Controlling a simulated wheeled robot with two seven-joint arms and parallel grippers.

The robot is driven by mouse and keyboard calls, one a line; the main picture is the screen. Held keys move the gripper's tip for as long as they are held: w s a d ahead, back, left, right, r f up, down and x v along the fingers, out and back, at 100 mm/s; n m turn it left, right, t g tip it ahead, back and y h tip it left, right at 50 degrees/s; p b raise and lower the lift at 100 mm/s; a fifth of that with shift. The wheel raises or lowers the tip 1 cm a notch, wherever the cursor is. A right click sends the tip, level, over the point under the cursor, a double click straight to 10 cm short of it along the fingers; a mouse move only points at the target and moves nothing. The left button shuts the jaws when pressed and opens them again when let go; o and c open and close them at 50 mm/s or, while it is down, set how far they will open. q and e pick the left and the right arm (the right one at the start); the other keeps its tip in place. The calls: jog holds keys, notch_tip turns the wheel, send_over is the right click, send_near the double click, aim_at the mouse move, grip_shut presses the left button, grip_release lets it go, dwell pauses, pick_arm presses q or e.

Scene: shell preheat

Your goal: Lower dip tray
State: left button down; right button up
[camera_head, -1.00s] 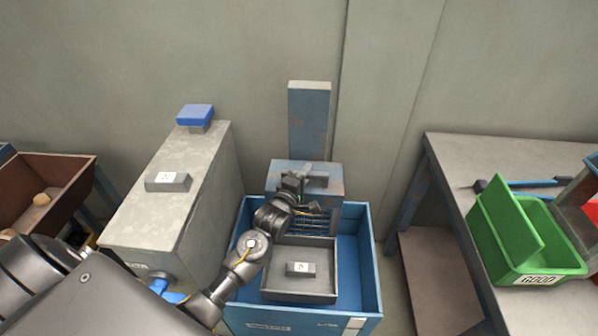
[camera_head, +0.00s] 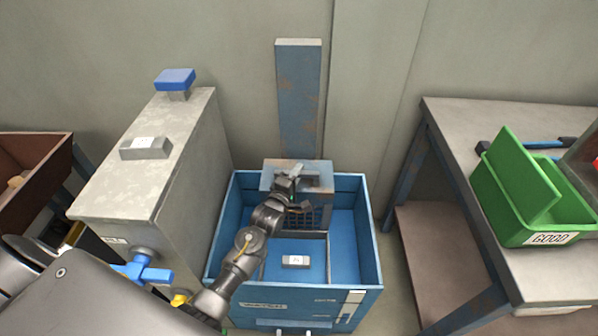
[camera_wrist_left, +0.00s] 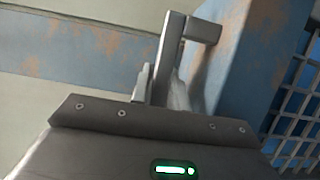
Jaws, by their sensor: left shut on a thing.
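A blue tank (camera_head: 372,235) stands at the floor in the middle of the head view. A worn blue carriage (camera_head: 268,181) sits at its back, in front of an upright blue post (camera_head: 299,100). A barred grid (camera_head: 303,218) hangs below the carriage. The dip tray's thin edge (camera_head: 328,262) shows inside the tank, with flat blue around it. A small grey labelled block (camera_head: 295,261) shows within the tray area. My left gripper (camera_head: 290,182) is shut on a grey handle on the carriage; the handle also shows in the left wrist view (camera_wrist_left: 202,31). My arm hides part of the tray.
A tall grey cabinet (camera_head: 135,180) with a blue knob (camera_head: 175,78) and a blue valve (camera_head: 142,270) stands left of the tank. A brown bin (camera_head: 35,150) is further left. A workbench (camera_head: 470,125) with a green bin (camera_head: 530,200) stands at right.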

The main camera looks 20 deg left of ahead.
pick_arm(q)
jog(key=shift+f, duration=0.3)
pick_arm(e)
jog(key=shift+w+a+r, duration=0.1)
jog(key=shift+w+r, duration=0.05)
jog(key=shift+r, duration=0.15)
pick_arm(q)
jog(key=shift+s, duration=0.1)
jog(key=c, duration=1.4)
grip_release()
jog(key=shift+f, duration=0.1)
jog(key=shift+o, duration=0.2)
